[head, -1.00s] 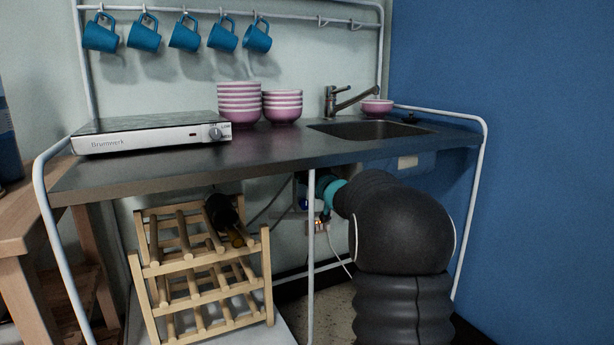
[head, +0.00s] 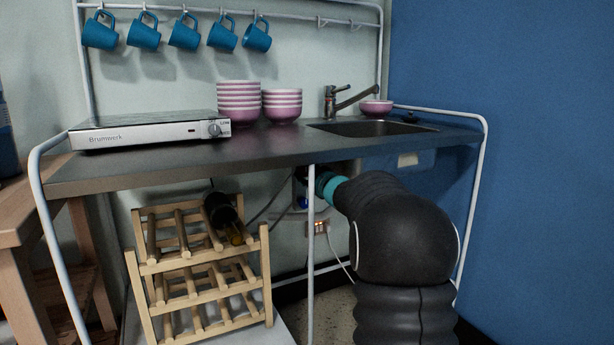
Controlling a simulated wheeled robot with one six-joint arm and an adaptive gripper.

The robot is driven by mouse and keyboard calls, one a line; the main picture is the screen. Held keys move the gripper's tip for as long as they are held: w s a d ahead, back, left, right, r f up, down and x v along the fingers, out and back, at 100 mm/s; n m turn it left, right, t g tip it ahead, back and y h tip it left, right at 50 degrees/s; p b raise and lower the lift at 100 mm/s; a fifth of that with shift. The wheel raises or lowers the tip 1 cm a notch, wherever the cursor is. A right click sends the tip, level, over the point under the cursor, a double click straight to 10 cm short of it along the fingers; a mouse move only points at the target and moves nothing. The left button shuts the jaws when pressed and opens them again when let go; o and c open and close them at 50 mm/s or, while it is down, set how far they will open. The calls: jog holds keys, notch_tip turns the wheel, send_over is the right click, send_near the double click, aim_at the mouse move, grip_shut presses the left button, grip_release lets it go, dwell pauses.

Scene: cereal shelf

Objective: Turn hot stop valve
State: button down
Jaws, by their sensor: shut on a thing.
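My gripper (head: 309,184) is under the sink, just past the teal band (head: 327,186) on my black arm. Only a small dark part of it shows, partly behind the thin white leg of the counter. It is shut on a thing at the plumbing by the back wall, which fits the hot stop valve. The valve itself and the fingertips are hidden, so its turn angle cannot be seen. A small blue part (head: 302,202) shows just below the gripper.
The counter (head: 270,150) with its sink (head: 370,128) lies above my arm. A thin white leg (head: 311,260) stands in front of the gripper. A wooden wine rack (head: 200,270) with a dark bottle (head: 219,212) stands to the left.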

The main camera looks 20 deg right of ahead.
dwell(0.3)
jog(key=c, duration=0.8)
grip_release()
jog(key=shift+o, duration=0.2)
jog(key=shift+s, duration=0.15)
jog(key=s, duration=1.1)
jog(key=shift+s+d, duration=0.15)
jog(key=shift+s, duration=0.25)
